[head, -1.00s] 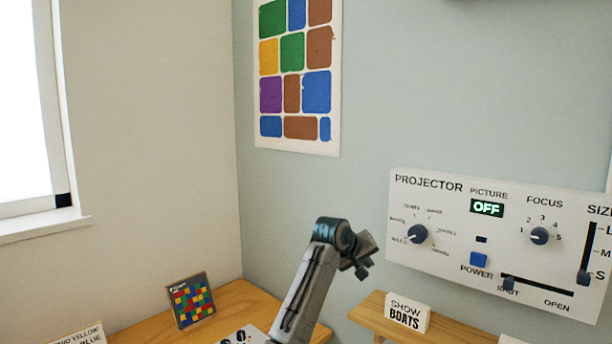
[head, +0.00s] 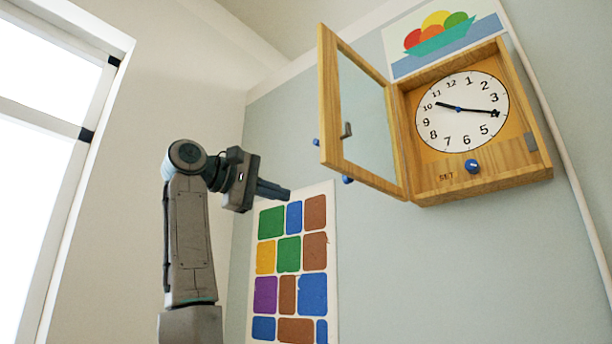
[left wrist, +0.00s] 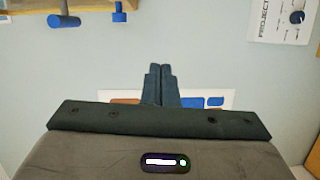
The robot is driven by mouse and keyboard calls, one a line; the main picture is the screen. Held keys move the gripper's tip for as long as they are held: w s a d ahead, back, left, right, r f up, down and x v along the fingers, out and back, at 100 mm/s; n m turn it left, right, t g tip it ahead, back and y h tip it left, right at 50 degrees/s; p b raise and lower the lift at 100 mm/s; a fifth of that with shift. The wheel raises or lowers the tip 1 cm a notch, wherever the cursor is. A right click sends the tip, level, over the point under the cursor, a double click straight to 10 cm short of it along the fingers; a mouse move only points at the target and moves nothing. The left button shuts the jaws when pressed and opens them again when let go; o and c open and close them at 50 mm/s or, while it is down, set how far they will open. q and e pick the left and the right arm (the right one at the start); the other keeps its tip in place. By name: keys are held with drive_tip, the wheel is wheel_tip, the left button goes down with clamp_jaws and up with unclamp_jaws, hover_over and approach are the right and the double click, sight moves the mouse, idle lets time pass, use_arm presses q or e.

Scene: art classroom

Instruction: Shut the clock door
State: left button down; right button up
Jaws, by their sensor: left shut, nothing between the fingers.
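A wooden wall clock (head: 525,155) hangs at the upper right in the head view. Its glass-paned door (head: 328,100) is hinged on the clock's left side and stands wide open, swung out to the left. A small latch and blue knobs show near the door's free edge. My left gripper (head: 288,193) is shut and empty, below and to the left of the door, apart from it. In the left wrist view its closed fingers (left wrist: 160,85) point at the wall, and a wooden edge with blue knobs (left wrist: 64,21) shows at the top left. My right gripper is out of view.
A window (head: 50,100) is at the left. The projector panel (left wrist: 280,20) shows at the top right of the wrist view.

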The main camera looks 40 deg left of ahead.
use_arm(q)
drive_tip(key=s+r+h, duration=0.1)
drive_tip(key=s+r, duration=0.4)
drive_tip(key=s, duration=0.3)
drive_tip(key=w+d+p, duration=0.6)
drive_tip(key=w+d, duration=0.1)
drive_tip(key=w, duration=0.1)
drive_tip(key=shift+w+t, duration=0.3)
drive_tip(key=shift+w, duration=0.05)
drive_tip(key=shift+w+f, duration=0.1)
drive_tip(key=shift+f, duration=0.05)
